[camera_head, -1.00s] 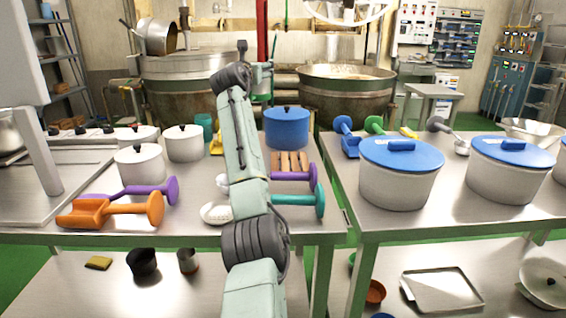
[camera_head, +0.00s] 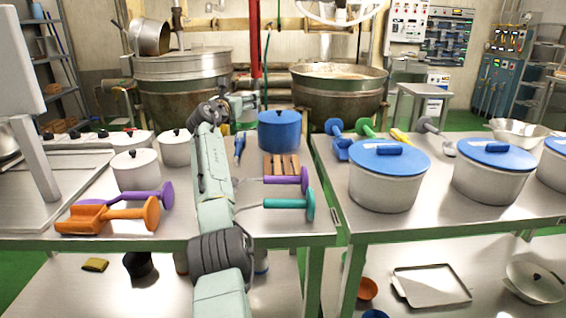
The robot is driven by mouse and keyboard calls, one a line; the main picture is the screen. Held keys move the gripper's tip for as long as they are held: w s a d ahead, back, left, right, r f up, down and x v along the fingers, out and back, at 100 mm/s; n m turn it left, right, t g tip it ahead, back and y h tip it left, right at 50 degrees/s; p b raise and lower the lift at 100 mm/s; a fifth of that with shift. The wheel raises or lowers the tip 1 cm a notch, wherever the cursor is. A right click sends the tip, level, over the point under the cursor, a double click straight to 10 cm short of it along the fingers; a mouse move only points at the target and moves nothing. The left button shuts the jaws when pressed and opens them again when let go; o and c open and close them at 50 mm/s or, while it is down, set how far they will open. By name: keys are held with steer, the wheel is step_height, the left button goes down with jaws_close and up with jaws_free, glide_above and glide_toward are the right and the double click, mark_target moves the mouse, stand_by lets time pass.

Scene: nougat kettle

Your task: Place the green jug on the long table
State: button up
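My pale green arm rises through the middle of the view and bends to the right at its dark joint. My gripper (camera_head: 246,104) is at the far end, above the back of the left steel table (camera_head: 290,228). It is small and partly hidden by the arm, so its fingers are unclear. I see no clear green jug. A teal vessel, seen behind the white pots a second ago, is now hidden behind my arm. A second steel table (camera_head: 440,222) stands to the right; I cannot tell which one is the long table.
A blue pot (camera_head: 279,131) stands right of my gripper. Large blue-lidded pots (camera_head: 387,180) occupy the right table. Kettles (camera_head: 337,95) stand behind.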

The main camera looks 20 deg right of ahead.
mark_target(241, 124)
steer(key=f, duration=0.1)
steer(key=a+f+h+p, duration=0.1)
steer(key=f, duration=0.1)
steer(key=shift+s+a+f+m+g, duration=0.15)
steer(key=shift+f+m+g, duration=0.1)
steer(key=shift+m+g, duration=0.15)
steer(key=shift+s+f+p, duration=0.1)
steer(key=shift+f+p, duration=0.15)
steer(key=shift+p, duration=0.05)
steer(key=shift+s+d+r, duration=0.25)
steer(key=shift+s+d, duration=0.1)
steer(key=shift+s, duration=0.05)
steer(key=s+d+r+p, duration=0.1)
steer(key=s+d, duration=0.2)
steer(key=s+d+r+p, duration=0.1)
steer(key=s+d, duration=0.2)
steer(key=s, duration=0.1)
steer(key=s+d+r+p, duration=0.1)
steer(key=s+d+r, duration=0.1)
steer(key=s, duration=0.2)
steer(key=shift+s+d+r+p, duration=0.1)
steer(key=shift+s+d+p, duration=0.05)
steer(key=shift+d+p, duration=0.25)
steer(key=shift+c, duration=0.2)
step_height(241, 124, down, 10)
steer(key=p, duration=0.2)
steer(key=shift+s+d, duration=0.15)
steer(key=shift+s, duration=0.15)
